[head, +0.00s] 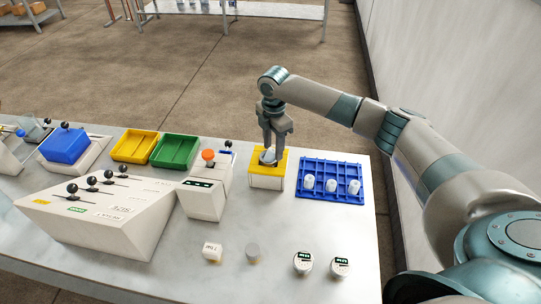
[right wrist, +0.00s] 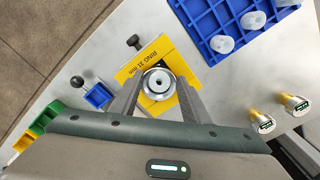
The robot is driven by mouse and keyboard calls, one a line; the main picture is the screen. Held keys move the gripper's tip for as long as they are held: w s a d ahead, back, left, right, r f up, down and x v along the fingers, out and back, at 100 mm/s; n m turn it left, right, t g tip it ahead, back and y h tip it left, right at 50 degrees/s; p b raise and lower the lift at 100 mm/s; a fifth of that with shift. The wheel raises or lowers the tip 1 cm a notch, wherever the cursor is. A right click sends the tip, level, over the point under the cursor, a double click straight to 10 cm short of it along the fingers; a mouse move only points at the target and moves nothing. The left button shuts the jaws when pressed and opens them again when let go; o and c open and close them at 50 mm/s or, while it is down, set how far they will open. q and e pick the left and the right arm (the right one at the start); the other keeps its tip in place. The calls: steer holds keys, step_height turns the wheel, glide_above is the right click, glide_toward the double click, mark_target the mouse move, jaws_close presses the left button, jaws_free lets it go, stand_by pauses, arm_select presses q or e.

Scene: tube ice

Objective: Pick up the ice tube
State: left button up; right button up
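A pale, round tube-like piece with a dark centre hole (right wrist: 158,84) sits at the yellow-topped stand (head: 267,178); the stand's top (right wrist: 131,72) reads "RING 31 mm" in the right wrist view. My right gripper (head: 271,148) points down over this stand. Its fingers (right wrist: 160,92) are apart, one on each side of the round piece, with a narrow gap seeming to show. Three whitish tube pieces (head: 331,185) stand in the blue gridded rack (head: 318,166) to the right; two of them (right wrist: 222,44) show in the right wrist view. My left gripper is not in view.
A white box with an orange knob (head: 206,200) stands left of the stand. Green (head: 175,152) and yellow (head: 135,147) trays and a lever console (head: 95,215) lie farther left. Several small round pieces (head: 303,262) stand in front. The table's right edge is close to the rack.

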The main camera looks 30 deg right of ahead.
mark_target(274, 151)
steer(key=c, duration=0.8)
steer(key=shift+r, duration=0.1)
steer(key=shift+r+b, duration=0.35)
steer(key=shift+b, duration=0.1)
step_height(274, 151, up, 3)
steer(key=shift+s+r+b, duration=0.1)
steer(key=shift+b, duration=0.9)
steer(key=shift+s+d+r+b, duration=0.35)
steer(key=shift+s+r+b, duration=0.3)
steer(key=shift+s+r, duration=0.9)
steer(key=shift+s+d+r+b, duration=0.3)
steer(key=shift+s+r+b, duration=0.4)
steer(key=shift+s, duration=1.5)
steer(key=shift+s+d+r+b, duration=0.35)
steer(key=shift+s+r+b, duration=0.2)
steer(key=shift+s+r, duration=1.05)
steer(key=shift+s+f, duration=0.25)
steer(key=shift+f, duration=0.15)
